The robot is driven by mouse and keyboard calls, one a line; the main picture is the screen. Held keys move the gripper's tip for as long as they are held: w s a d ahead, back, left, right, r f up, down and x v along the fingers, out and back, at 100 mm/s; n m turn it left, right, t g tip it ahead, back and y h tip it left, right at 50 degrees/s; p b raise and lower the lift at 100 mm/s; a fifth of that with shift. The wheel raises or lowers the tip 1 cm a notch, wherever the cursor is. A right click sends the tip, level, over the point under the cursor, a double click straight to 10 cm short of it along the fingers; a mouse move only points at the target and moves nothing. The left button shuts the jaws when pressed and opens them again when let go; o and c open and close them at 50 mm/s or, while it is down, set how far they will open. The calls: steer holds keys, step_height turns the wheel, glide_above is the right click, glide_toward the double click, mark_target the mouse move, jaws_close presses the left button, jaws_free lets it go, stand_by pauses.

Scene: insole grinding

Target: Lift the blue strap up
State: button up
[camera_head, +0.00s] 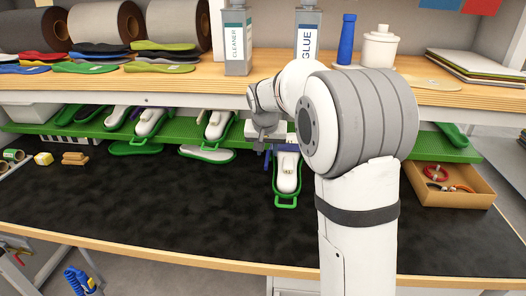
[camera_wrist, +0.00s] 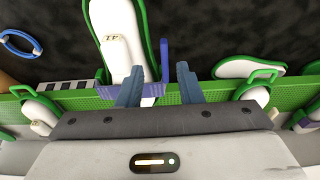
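A blue-purple strap (camera_wrist: 164,62) shows in the wrist view as an upright piece beside a white foot form marked "14" (camera_wrist: 116,48) in a green-rimmed holder. A flat blue-purple part (camera_wrist: 150,90) lies at the form's base. My gripper (camera_wrist: 158,70) is open, with a clear gap between its blue-grey fingers. The upright strap piece appears between the fingertips, nearer the right one; I cannot tell whether either finger touches it. In the head view the green-framed foot form (camera_head: 287,178) hangs just below my gripper, and blue-purple bits show beside it; my arm hides much there.
Other foot forms (camera_head: 148,122) line the green perforated shelf (camera_head: 180,131) on both sides. The wooden top shelf (camera_head: 200,84) overhangs it, holding the cleaner (camera_head: 236,42) and glue (camera_head: 307,20) containers. A cardboard box (camera_head: 450,186) stands right. The black mat (camera_head: 150,205) is largely clear in front.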

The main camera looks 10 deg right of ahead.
mark_target(267, 161)
steer(key=x, duration=0.3)
steer(key=w+p+x, duration=0.1)
steer(key=x, duration=0.1)
steer(key=p+x, duration=0.1)
steer(key=x, duration=0.2)
steer(key=shift+w, duration=0.4)
steer(key=shift+c, duration=0.4)
jaws_close()
